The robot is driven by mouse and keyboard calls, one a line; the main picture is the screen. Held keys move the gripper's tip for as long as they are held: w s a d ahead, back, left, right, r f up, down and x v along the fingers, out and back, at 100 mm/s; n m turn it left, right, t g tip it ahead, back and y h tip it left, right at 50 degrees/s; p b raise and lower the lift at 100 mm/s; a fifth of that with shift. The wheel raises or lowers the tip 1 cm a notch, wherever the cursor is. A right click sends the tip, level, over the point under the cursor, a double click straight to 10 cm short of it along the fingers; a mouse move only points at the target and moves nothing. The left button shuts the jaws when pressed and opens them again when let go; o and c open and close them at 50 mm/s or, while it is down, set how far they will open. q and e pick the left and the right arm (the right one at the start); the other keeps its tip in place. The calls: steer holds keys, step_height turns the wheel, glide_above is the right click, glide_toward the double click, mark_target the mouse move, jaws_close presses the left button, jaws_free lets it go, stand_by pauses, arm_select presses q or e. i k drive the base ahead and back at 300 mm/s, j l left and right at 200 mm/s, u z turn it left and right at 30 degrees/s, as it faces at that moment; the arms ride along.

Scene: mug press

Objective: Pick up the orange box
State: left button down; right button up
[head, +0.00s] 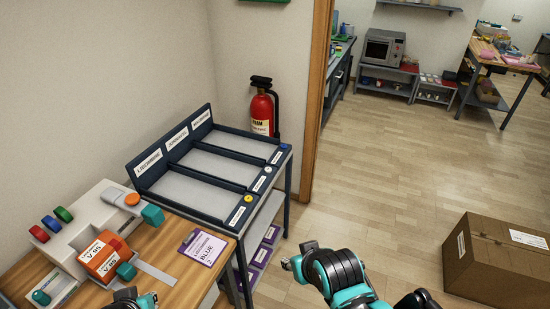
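The orange box (101,259) has a white label with dark lettering. It sits at the front of a pale grey machine (92,222) on the wooden worktop at the lower left. My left gripper (134,299) is at the bottom edge, just below and right of the orange box; most of it is cut off, and its finger opening cannot be read. My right gripper (293,262) is over the floor, right of the worktop and well away from the box. Its fingers are small and partly turned away, with nothing visible in them.
Red, blue and green knobs top the machine. A purple-edged card (202,248) lies on the worktop (166,258) right of the box. A dark rack with labelled lanes (216,165) stands behind. A cardboard carton (495,262) is on the floor at right; the middle floor is clear.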

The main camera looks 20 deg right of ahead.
mark_target(101, 259)
steer(key=i+l+u, duration=0.35)
steer(key=l, duration=0.25)
steer(key=i+l+u, duration=0.15)
steer(key=l, duration=0.25)
steer(key=i+l+u, duration=0.2)
steer(key=i+l, duration=0.1)
steer(key=l, duration=0.05)
